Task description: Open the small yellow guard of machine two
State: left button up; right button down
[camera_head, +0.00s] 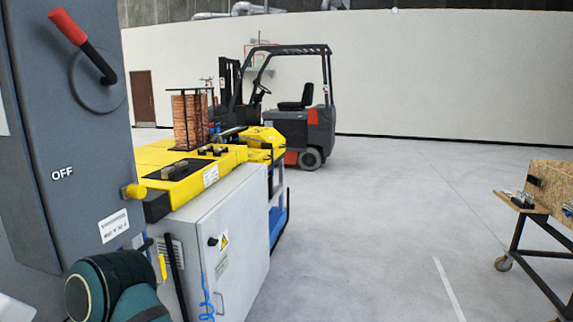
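A machine with a yellow top (222,163) and a grey cabinet (232,240) stands left of centre. At its far end is a smaller yellow cover (262,137), which looks like a guard; I cannot tell if it is open or shut, or which machine is number two. Part of my own arm, teal and black, shows at the lower left, in front of the cabinet. Neither of my grippers shows.
A grey switch box (75,165) with a red-handled lever (82,45) and an OFF label fills the near left. Copper coils (188,120) stand on the machine. A forklift (290,110) is behind. A wheeled wooden cart (550,190) stands right. The middle floor is clear.

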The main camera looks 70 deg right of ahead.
aim_at(251, 161)
jog(key=z, duration=2.25)
jog(key=i+l+z, duration=0.2)
jog(key=i, duration=0.25)
jog(key=i+z, duration=0.2)
jog(key=i, duration=0.2)
jog(key=i+z, duration=0.15)
jog(key=i, duration=2.85)
